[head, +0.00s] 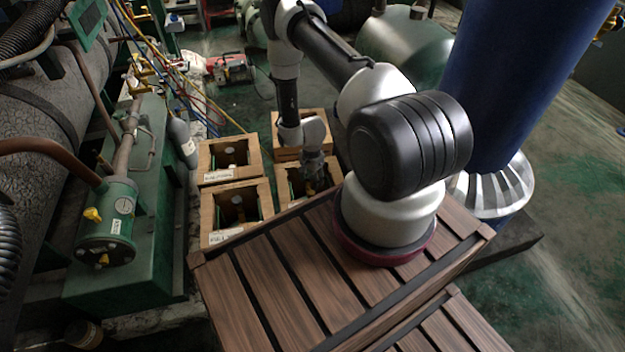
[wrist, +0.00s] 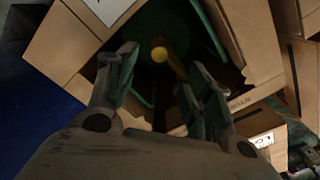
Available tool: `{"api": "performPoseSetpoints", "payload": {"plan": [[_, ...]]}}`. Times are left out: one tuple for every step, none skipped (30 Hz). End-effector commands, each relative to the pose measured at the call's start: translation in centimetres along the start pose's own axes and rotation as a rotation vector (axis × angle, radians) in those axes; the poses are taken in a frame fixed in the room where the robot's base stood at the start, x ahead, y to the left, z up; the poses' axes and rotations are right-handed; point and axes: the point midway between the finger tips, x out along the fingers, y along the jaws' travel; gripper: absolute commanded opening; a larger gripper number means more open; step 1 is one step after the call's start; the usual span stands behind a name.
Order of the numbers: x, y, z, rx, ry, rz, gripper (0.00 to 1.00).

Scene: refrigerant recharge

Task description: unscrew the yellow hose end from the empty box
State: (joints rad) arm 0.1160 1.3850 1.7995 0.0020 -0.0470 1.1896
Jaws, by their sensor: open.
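My gripper (head: 313,178) reaches down over the front right wooden box (head: 342,188) in the head view. In the wrist view my gripper (wrist: 164,82) is open, its two fingers apart with nothing held between them. Beyond the fingertips a round yellow piece (wrist: 159,54) shows inside the open box (wrist: 62,42), close to a dark green body. I cannot tell for sure whether it is the hose end. A yellow hose (head: 221,112) runs from the machine toward the boxes; its far end is hidden. The box labels are too small to read.
Other wooden boxes stand close by: back left (head: 213,177), front left (head: 208,220) and back right (head: 285,154). A grey cylinder (head: 183,140) stands left of them, with green machinery (head: 120,215) farther left. A blue column (head: 525,75) rises at right.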

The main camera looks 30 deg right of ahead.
Motion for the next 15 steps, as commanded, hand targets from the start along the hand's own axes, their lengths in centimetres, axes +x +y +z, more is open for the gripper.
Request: {"api": "performPoseSetpoints", "payload": {"plan": [[0.1,0.0,0.0,0.016,0.0,0.0,0.51],[0.2,0.0,0.0,0.021,0.0,0.001,0.51],[0.5,0.0,0.0,0.023,-0.001,0.001,0.51],[0.7,0.1,0.0,0.023,-0.001,0.002,0.51],[0.9,0.1,0.0,0.023,-0.001,0.003,0.51],[1.4,0.1,0.1,0.022,-0.001,0.004,0.51],[1.8,0.1,0.1,0.022,-0.001,0.003,0.51],[2.1,0.1,0.0,0.022,-0.001,0.003,0.51],[2.7,0.2,0.1,0.022,-0.002,0.005,0.51],[3.2,0.2,0.1,0.021,-0.002,0.004,0.51],[3.6,0.1,0.1,0.021,-0.001,0.004,0.51],[4.3,0.2,0.1,0.021,-0.002,0.005,0.51],[4.7,0.1,0.1,0.021,-0.002,0.004,0.51],[5.1,0.2,0.1,0.021,-0.002,0.004,0.51],[5.8,0.2,0.1,0.021,-0.002,0.005,0.51]]}}
